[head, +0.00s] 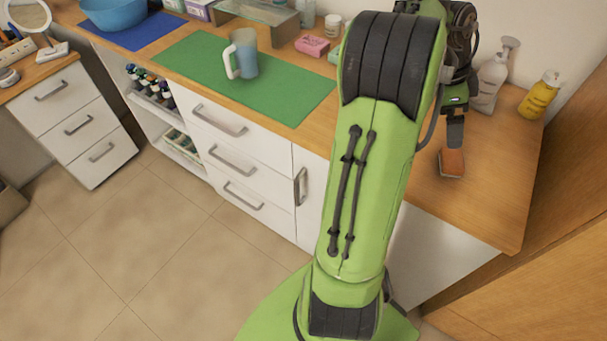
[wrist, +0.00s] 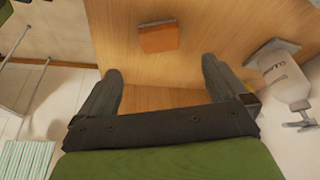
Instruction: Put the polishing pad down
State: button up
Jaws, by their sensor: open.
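The polishing pad (head: 452,163) is a small orange-brown block with a darker edge. It lies on the wooden counter at the right in the head view. In the wrist view the pad (wrist: 158,37) lies beyond my fingertips, apart from both fingers. My gripper (wrist: 160,82) is open, with nothing between its fingers. In the head view my gripper (head: 455,140) points down just above and behind the pad, partly hidden by my arm.
A white pump bottle (head: 490,82) and a yellow bottle (head: 540,95) stand behind the pad by the wall. A pitcher (head: 243,55) stands on a green mat (head: 290,95) at the left. The wooden counter (head: 490,205) is clear in front of the pad.

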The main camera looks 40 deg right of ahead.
jog(key=w+a+r+n+t, duration=0.2)
jog(key=w+a+n+t, duration=0.1)
jog(key=w+a+n, duration=0.65)
jog(key=w+a+r+n+t, duration=0.25)
jog(key=w+a+n, duration=0.3)
jog(key=a, duration=0.75)
jog(key=s+a+f+n+t+y, duration=0.1)
jog(key=s+a+n+t, duration=0.1)
jog(key=a+n, duration=0.5)
jog(key=s+a+f+n+t+y, duration=0.1)
jog(key=s+a+n, duration=0.2)
jog(key=a+n, duration=0.3)
jog(key=a, duration=0.5)
jog(key=shift+s+a+f+n+t+y, duration=0.2)
jog(key=shift+s+f+n+t+y, duration=0.1)
jog(key=shift+s+n+t, duration=0.1)
